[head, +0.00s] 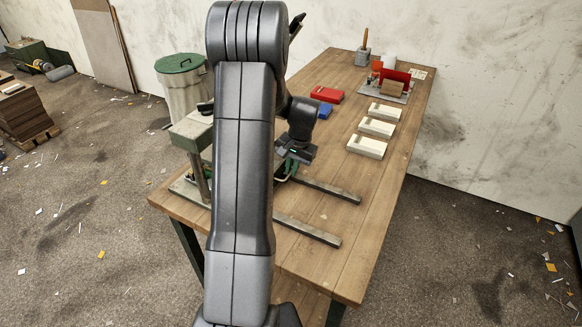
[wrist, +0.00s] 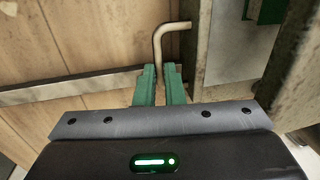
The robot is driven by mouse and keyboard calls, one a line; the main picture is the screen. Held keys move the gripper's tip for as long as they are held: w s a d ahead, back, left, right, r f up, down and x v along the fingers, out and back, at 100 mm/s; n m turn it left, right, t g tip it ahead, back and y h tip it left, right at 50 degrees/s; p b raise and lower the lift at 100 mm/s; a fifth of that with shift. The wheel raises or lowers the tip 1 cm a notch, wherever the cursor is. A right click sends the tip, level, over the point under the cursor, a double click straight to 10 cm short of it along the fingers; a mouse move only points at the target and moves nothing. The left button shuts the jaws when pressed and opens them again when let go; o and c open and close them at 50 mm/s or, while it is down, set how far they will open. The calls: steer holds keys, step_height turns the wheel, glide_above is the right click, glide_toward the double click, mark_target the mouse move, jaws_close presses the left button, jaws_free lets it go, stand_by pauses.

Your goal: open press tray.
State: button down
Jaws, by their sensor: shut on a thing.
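The press (head: 195,145) stands at the left end of the wooden table, partly hidden behind my arm. Two parallel metal rails (head: 318,189) run out from it across the table; one rail (wrist: 70,88) also shows in the wrist view. My gripper (wrist: 159,78) has green fingers shut on a bent metal rod handle (wrist: 171,32), which rises between them and hooks to the right. In the head view my gripper (head: 287,168) is low beside the press, partly hidden by my arm. A grey metal plate (wrist: 232,50), perhaps the press tray, lies right of the handle.
Three cream trays (head: 376,128) lie along the table's right side. A red box (head: 327,95) and a blue box (head: 325,110) lie near the middle. A green-lidded bin (head: 182,85) stands behind the table. The tabletop (head: 345,225) around the rail ends is clear.

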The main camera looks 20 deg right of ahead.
steer(key=s+d+b, duration=0.1)
steer(key=s+d, duration=0.4)
steer(key=s, duration=0.1)
steer(key=s+d+b, duration=0.1)
steer(key=s+d, duration=0.5)
steer(key=s+d+b, duration=0.1)
steer(key=s+d, duration=0.4)
steer(key=s, duration=0.1)
steer(key=shift+s+d, duration=0.3)
steer(key=shift+d, duration=0.05)
steer(key=c, duration=1.5)
jaws_free()
steer(key=shift+r, duration=0.1)
steer(key=r, duration=0.4)
steer(key=s+d+r, duration=0.1)
steer(key=r, duration=0.4)
steer(key=r+b, duration=0.1)
steer(key=r, duration=0.3)
steer(key=shift+s+d+r, duration=0.25)
steer(key=shift+s, duration=0.1)
steer(key=shift+f, duration=0.1)
steer(key=f, duration=0.4)
steer(key=w+a+f, duration=0.1)
steer(key=f, duration=0.4)
steer(key=f+p, duration=0.1)
steer(key=f, duration=0.3)
steer(key=shift+w+a+f, duration=0.2)
steer(key=shift+w+a, duration=0.1)
steer(key=shift+w, duration=0.05)
steer(key=shift+w+a, duration=0.2)
